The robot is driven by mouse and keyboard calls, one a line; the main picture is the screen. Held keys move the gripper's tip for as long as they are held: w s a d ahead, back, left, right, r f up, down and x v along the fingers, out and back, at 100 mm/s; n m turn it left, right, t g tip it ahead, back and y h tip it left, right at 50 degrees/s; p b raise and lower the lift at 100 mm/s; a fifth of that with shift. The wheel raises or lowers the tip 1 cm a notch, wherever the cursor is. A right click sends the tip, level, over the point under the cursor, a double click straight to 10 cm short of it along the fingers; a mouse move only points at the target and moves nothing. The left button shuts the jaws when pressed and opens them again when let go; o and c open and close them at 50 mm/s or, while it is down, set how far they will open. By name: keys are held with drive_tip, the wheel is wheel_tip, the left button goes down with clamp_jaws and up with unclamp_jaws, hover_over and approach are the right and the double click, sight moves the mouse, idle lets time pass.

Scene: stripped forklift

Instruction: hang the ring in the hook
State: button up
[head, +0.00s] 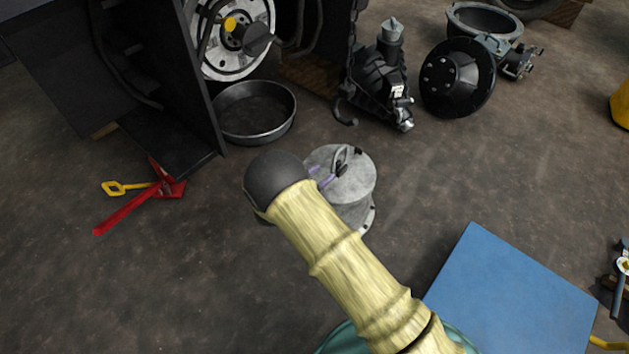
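A grey metal cylinder (358,185) stands on the floor in the middle of the head view. A small grey ring (340,157) stands up from its top. A dark hook (345,114) hangs on a chain behind the cylinder, beside a dark machine part. My arm reaches from the lower right to the cylinder's left side. Small purple parts, apparently the fingertips of my gripper (322,177), show at the cylinder's top, just below and left of the ring. The rest of the gripper is hidden behind my dark wrist. I cannot tell whether it touches the ring.
A round metal pan (254,112) lies behind, left of the hook, near a dark forklift frame (160,90). A red and yellow tool (147,192) lies at left. A dark machine part (380,80) and a black disc (458,78) stand behind. A blue panel (515,298) is at lower right.

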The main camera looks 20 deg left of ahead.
sight(346, 145)
drive_tip(key=shift+b+x, duration=1.1)
drive_tip(key=shift+x, duration=1.55)
drive_tip(key=shift+c, duration=0.2)
drive_tip(key=shift+d, duration=0.1)
drive_tip(key=c, duration=0.7)
drive_tip(key=shift+r, duration=0.1)
clamp_jaws()
drive_tip(key=shift+s+r+p, duration=0.15)
drive_tip(key=shift+r+p, duration=0.5)
drive_tip(key=shift+p, duration=0.05)
